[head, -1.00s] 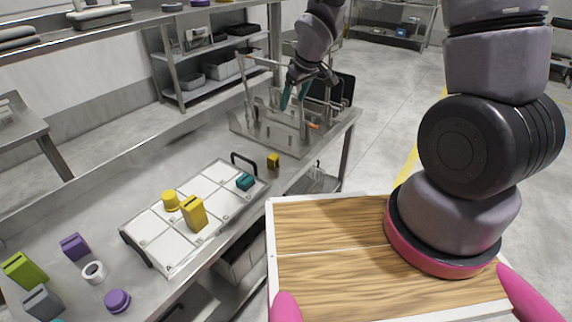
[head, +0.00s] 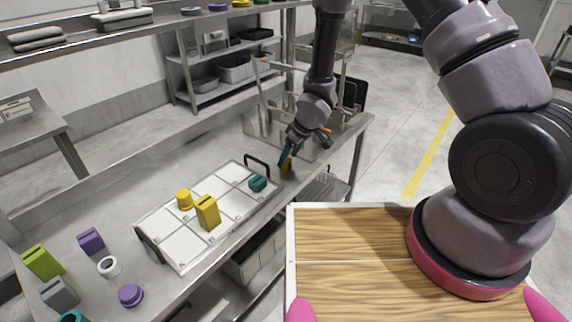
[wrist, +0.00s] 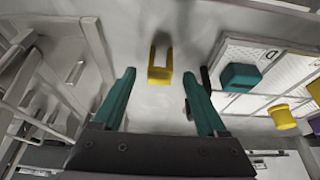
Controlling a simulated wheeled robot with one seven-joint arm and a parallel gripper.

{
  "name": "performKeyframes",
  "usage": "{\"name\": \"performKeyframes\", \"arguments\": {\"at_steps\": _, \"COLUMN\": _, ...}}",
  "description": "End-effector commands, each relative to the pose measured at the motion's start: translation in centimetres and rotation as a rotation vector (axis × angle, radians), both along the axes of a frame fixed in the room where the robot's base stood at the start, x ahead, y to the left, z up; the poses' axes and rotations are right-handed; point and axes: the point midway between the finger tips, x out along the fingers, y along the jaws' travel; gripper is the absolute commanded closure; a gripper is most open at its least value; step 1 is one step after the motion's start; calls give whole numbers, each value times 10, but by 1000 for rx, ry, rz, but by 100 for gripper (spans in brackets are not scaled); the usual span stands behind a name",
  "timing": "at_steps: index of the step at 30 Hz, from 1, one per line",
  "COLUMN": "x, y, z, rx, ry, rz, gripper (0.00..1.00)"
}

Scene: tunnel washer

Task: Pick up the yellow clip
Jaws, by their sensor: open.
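The yellow clip (head: 288,168) is on the metal counter, just past the far right end of the white tray, and is partly hidden by my gripper in the head view. In the wrist view the yellow clip (wrist: 160,74) is a small U-shaped piece, centred ahead of the fingers. My gripper (head: 285,160) has teal fingers and points down at the clip. In the wrist view my gripper (wrist: 158,78) is open and empty, with one finger on each side of the clip's line. I cannot tell the remaining gap in height.
The white tray (head: 173,246) with black handles holds a teal piece (head: 257,183), a yellow block (head: 207,212) and a yellow round piece (head: 184,199). A metal rack (wrist: 62,66) stands close on the other side. Purple, green, grey and white pieces are at the counter's near left.

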Motion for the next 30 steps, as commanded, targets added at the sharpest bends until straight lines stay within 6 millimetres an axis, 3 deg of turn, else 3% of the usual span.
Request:
{"name": "performKeyframes", "arguments": {"at_steps": 6, "x": 7, "y": 9, "z": -29, "rx": -1, "ry": 1, "rz": 2, "gripper": 25}}
{"name": "performKeyframes", "arguments": {"at_steps": 15, "x": 8, "y": 11, "z": -34, "rx": -1, "ry": 0, "rz": 1, "gripper": 25}}
{"name": "performKeyframes", "arguments": {"at_steps": 17, "x": 9, "y": 11, "z": -34, "rx": -1, "ry": 0, "rz": 1, "gripper": 44}}
{"name": "performKeyframes", "arguments": {"at_steps": 21, "x": 8, "y": 11, "z": -34, "rx": -1, "ry": 0, "rz": 1, "gripper": 98}}
{"name": "performKeyframes", "arguments": {"at_steps": 30, "x": 9, "y": 11, "z": -33, "rx": 0, "ry": 0, "rz": 0, "gripper": 100}}
